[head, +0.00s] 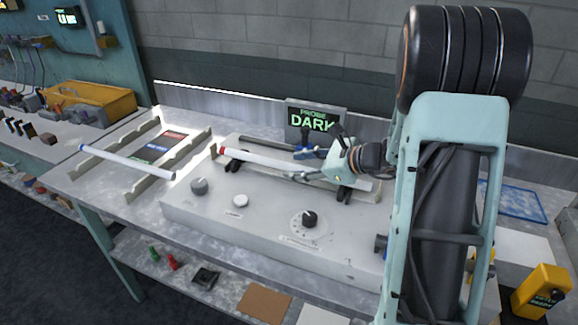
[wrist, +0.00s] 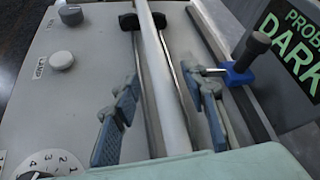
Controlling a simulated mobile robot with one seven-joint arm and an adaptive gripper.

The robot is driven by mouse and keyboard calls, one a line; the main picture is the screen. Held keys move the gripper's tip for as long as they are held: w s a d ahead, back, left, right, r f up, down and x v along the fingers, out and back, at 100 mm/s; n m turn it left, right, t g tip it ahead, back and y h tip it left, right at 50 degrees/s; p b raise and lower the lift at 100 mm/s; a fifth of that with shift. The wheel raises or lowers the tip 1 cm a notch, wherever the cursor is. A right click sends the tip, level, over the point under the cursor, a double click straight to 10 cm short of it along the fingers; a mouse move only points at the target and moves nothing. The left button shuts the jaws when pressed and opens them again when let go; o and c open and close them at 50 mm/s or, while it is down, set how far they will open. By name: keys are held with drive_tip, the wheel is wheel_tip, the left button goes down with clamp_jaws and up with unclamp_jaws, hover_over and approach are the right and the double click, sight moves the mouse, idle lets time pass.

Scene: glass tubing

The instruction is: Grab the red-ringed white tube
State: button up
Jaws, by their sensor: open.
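The red-ringed white tube (head: 262,159) lies across black supports on top of the grey instrument box (head: 255,212). Its red band is at the left end in the head view. In the wrist view, the tube (wrist: 152,50) runs up the middle of the picture, and the red band is out of sight. My gripper (head: 318,158) is over the right part of the tube. In the wrist view, my gripper (wrist: 163,95) is open, with one finger on each side of the tube and a visible gap to both. Part of the tube is hidden behind the gripper.
Another white tube (head: 125,161) with blue at its end lies on the notched rack (head: 148,188) at left. A "PROBE DARK" display (head: 314,122) stands behind the box. A blue clamp (wrist: 240,73) with a dark knob is close to the right finger.

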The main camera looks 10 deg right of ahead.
drive_tip(key=shift+x, duration=0.8)
drive_tip(key=shift+c, duration=0.4)
drive_tip(key=shift+s, duration=0.1)
clamp_jaws()
drive_tip(key=shift+r, duration=0.1)
